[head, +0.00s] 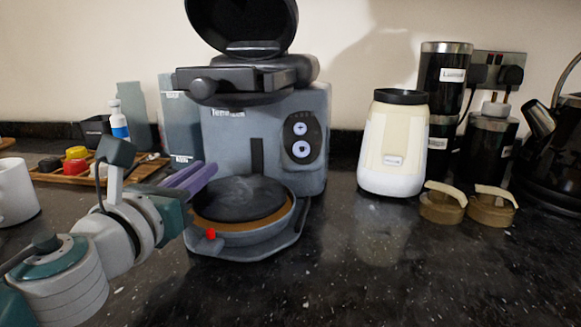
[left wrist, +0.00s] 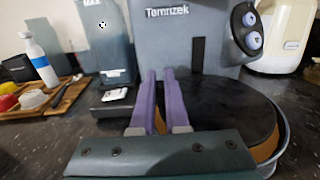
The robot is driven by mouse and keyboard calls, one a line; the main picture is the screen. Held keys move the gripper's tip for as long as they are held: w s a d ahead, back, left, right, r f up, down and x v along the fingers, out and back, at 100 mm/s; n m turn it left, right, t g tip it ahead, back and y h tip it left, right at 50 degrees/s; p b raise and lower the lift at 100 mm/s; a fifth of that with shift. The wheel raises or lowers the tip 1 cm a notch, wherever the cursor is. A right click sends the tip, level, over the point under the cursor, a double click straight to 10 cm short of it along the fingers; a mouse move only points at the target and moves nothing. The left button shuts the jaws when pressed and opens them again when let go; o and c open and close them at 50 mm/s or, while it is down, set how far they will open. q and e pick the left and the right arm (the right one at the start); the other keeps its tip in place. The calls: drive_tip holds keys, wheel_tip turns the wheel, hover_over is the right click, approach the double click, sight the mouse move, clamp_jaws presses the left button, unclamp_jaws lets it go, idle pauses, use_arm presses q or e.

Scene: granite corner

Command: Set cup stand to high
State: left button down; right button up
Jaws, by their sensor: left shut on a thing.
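The grey coffee machine (head: 262,125) stands at the middle against the wall, its black lid raised. Its round cup stand (head: 240,198), with a dark top and a tan rim, is low at the front, just above the base tray. It also shows in the left wrist view (left wrist: 235,112). My left gripper (head: 208,170), with purple fingers, is at the left side of the cup stand, shut on it. In the left wrist view the fingers (left wrist: 160,78) are close together, with the tan rim between them; the exact contact is partly hidden. My right gripper is not in view.
A cream grinder (head: 394,145), labelled black canisters (head: 445,85), two small jars (head: 442,203) and a black kettle (head: 555,150) stand to the right. A wooden tray (head: 140,172) with small items and a white mug (head: 15,192) are left. The front right counter is clear.

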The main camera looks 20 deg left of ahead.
use_arm(q)
wheel_tip(320, 180, up, 5)
drive_tip(key=p, duration=0.5)
drive_tip(key=shift+r, duration=0.2)
drive_tip(key=shift+f, duration=0.1)
drive_tip(key=c, duration=1.3)
unclamp_jaws()
drive_tip(key=o, duration=0.4)
drive_tip(key=shift+f, duration=0.1)
drive_tip(key=shift+s, duration=0.1)
